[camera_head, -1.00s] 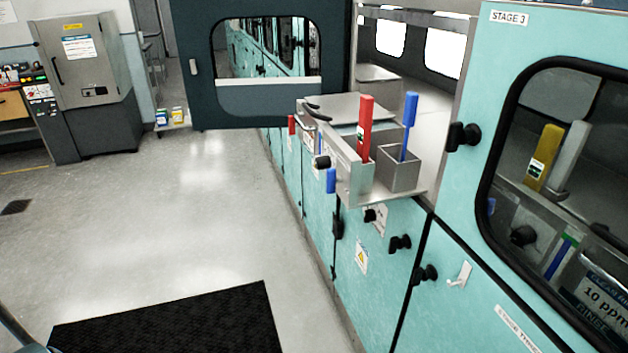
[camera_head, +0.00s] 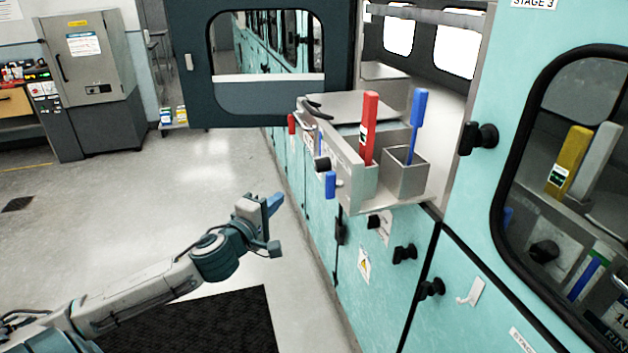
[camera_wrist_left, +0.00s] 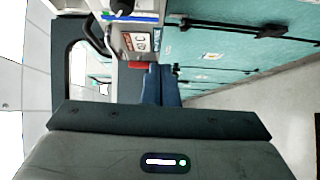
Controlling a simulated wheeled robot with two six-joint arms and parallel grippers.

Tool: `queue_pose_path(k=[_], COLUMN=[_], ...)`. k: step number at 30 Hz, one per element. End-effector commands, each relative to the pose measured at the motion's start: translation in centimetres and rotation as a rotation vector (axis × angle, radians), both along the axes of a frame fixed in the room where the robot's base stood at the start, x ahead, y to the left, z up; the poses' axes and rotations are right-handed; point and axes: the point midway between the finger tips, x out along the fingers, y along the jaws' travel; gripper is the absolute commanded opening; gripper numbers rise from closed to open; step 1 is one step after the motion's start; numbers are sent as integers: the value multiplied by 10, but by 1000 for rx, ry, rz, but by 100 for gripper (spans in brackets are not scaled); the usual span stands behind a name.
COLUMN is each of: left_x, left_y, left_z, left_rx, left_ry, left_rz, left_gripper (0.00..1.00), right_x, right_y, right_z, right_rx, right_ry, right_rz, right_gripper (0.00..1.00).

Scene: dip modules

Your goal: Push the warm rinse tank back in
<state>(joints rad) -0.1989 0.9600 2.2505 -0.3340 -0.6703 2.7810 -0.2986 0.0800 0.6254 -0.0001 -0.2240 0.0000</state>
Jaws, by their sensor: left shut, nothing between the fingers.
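A metal tank unit (camera_head: 347,172), most likely the warm rinse tank, sticks out of an open bay in the turquoise machine. It has a grey lid (camera_head: 350,108), a black handle on its front, and red and blue handles standing up at its near side. A small open metal box (camera_head: 408,180) holds the blue one. My left gripper (camera_head: 274,203) is shut and empty, over the aisle to the left of the tank and apart from it. In the left wrist view the blue fingertips (camera_wrist_left: 160,84) are together, with a labelled metal front (camera_wrist_left: 138,42) beyond them. My right gripper is not in view.
A dark windowed door (camera_head: 270,100) stands open across the aisle behind the tank. Black knobs (camera_head: 404,253) stick out of the cabinet front below. The stage 3 window (camera_head: 560,130) is at right. The grey floor (camera_head: 200,190) at left is clear, with a black mat (camera_head: 235,310).

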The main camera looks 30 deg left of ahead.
Motion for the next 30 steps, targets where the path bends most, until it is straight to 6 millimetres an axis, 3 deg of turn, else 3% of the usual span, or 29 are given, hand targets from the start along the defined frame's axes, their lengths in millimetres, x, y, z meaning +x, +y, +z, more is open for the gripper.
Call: queue_pose_path(k=[8,17,25,30], left_x=[14,54,103,114], left_y=[-2,0,3,-11], left_z=[8,10,11,9], left_rx=[-26,-28,-28,-25], left_ry=[-15,-14,-13,-12], left_rz=[-4,-7,-7,-9], left_gripper=[0,0,0,0], right_x=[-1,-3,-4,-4], right_y=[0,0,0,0], right_z=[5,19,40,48], right_rx=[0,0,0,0], right_ry=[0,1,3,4], right_rz=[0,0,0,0], right_gripper=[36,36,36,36])
